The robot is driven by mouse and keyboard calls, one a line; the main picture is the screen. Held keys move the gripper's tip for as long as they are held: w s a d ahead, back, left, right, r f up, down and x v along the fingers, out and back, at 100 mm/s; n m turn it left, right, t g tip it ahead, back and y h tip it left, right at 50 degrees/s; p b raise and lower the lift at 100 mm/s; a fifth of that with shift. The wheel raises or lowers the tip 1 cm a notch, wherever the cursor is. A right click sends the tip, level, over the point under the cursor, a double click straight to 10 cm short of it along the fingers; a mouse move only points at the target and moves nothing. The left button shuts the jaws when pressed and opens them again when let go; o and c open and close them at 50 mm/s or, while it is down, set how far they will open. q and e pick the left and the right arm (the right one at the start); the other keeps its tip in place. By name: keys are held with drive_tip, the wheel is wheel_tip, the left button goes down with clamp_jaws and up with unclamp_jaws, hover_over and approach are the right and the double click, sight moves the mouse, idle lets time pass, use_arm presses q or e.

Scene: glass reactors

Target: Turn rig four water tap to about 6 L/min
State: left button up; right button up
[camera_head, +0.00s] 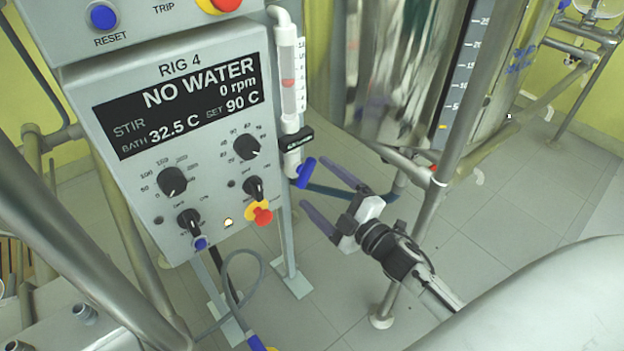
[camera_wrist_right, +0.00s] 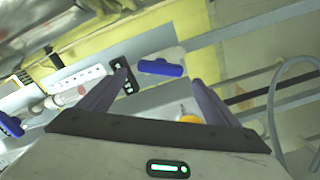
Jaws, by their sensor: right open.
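The rig four water tap is a blue lever handle (camera_head: 305,172) low on the white water pipe, right of the control box. Above it is a flow tube (camera_head: 291,80) with a red float and a scale. In the right wrist view the blue handle (camera_wrist_right: 161,68) shows ahead, between the finger lines. My right gripper (camera_head: 322,190) is open and empty, its purple fingers pointing at the tap from the lower right. The fingertips look close to the handle, but I cannot tell the exact gap. My left gripper is not in view.
The RIG 4 control box (camera_head: 178,247) reads NO WATER, 0 rpm, bath 32.5 C, set 90 C. It carries several black knobs and a red-and-yellow button (camera_head: 260,213). A grey cable loops below the box.

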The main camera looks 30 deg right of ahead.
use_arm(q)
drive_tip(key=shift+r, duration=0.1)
use_arm(e)
drive_tip(key=s, duration=0.7)
drive_tip(key=shift+d, duration=0.45)
use_arm(q)
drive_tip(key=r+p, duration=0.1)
drive_tip(key=p, duration=0.1)
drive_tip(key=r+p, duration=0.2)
drive_tip(key=p, duration=0.1)
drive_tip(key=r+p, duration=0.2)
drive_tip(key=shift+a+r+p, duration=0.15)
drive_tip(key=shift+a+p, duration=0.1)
drive_tip(key=shift+p, duration=0.15)
use_arm(e)
drive_tip(key=s+a+f+m+g, duration=0.4)
drive_tip(key=s+a+m, duration=0.1)
drive_tip(key=s+a, duration=0.2)
drive_tip(key=s+a+f+m+g, duration=0.5)
drive_tip(key=s+a+m, duration=0.1)
drive_tip(key=s, duration=0.3)
drive_tip(key=shift+a+m, duration=0.3)
drive_tip(key=shift+a, duration=0.55)
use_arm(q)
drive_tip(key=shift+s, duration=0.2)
